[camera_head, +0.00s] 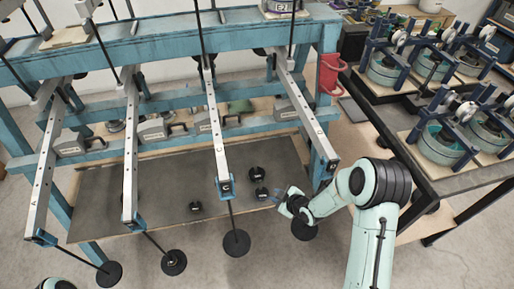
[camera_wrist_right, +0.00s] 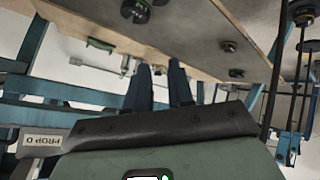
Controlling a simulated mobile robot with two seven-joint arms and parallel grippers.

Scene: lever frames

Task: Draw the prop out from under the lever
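Several long pale levers, such as the rightmost one (camera_head: 303,112), slope toward me from a teal frame. Grey blocks with white labels and dark handles sit beneath them, including a right one (camera_head: 285,113) and one left of it (camera_head: 205,127). Their labels are too small to read from the head. In the right wrist view a label reading PROP D (camera_wrist_right: 42,141) shows upside down at the left, with most of its block hidden. My right gripper (camera_head: 281,193) is over the board's right front part, apart from the blocks. Its fingers (camera_wrist_right: 160,86) stand apart with nothing between them. My left gripper is out of view.
A grey board (camera_head: 160,200) under the levers carries small black weights (camera_head: 257,174). Rods with black discs (camera_head: 236,243) hang from the lever ends. A dark table (camera_head: 470,178) with several blue-framed devices stands at right.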

